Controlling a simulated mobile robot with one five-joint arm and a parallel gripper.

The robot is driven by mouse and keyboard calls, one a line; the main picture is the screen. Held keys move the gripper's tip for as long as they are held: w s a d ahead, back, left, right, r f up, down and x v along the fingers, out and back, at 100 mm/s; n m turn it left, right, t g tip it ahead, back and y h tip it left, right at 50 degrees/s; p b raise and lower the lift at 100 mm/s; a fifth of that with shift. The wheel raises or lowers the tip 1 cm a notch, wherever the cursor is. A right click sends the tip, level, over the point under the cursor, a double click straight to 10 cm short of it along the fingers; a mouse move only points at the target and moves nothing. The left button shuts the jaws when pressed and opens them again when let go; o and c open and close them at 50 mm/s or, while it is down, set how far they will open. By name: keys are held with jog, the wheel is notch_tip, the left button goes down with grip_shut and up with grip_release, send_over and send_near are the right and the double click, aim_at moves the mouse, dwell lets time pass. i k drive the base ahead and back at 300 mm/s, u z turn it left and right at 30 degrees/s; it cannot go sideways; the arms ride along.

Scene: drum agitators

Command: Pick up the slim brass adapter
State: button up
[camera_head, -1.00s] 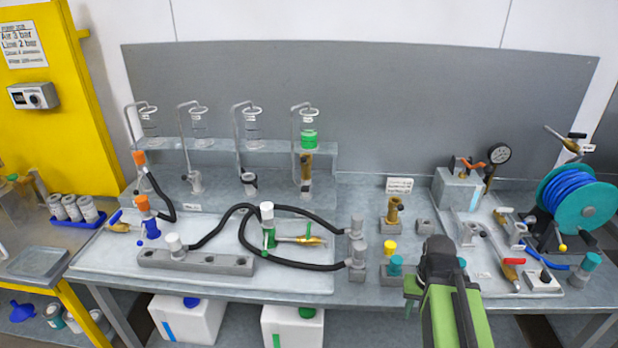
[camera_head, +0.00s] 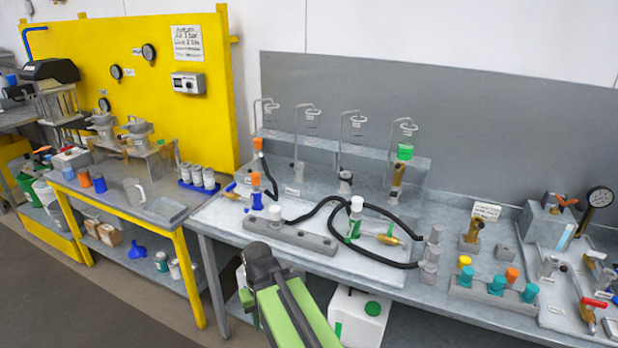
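A brass adapter (camera_head: 474,229) stands upright in a small grey block on the bench, right of the black hoses. A second brass piece (camera_head: 397,177) is upright under the green-collared glass at the rack's right end. I cannot tell for sure which of these is the slim one. Another brass fitting (camera_head: 388,239) lies sideways by the green-handled valve. My green and black arm rises from the bottom centre, in front of the bench's front edge. My gripper's fingers do not show, and nothing is seen held.
A grey block with teal and orange caps (camera_head: 496,292) sits at the bench's front right. A long grey manifold (camera_head: 290,240) and black hoses (camera_head: 376,213) cover the middle. A yellow-legged table (camera_head: 150,210) stands left. Grey floor is open at lower left.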

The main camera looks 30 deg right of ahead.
aim_at(397, 182)
jog(key=u, duration=1)
jog(key=k, duration=0.85)
jog(key=z, duration=1.05)
jog(key=i, duration=0.85)
jog(key=u, duration=0.15)
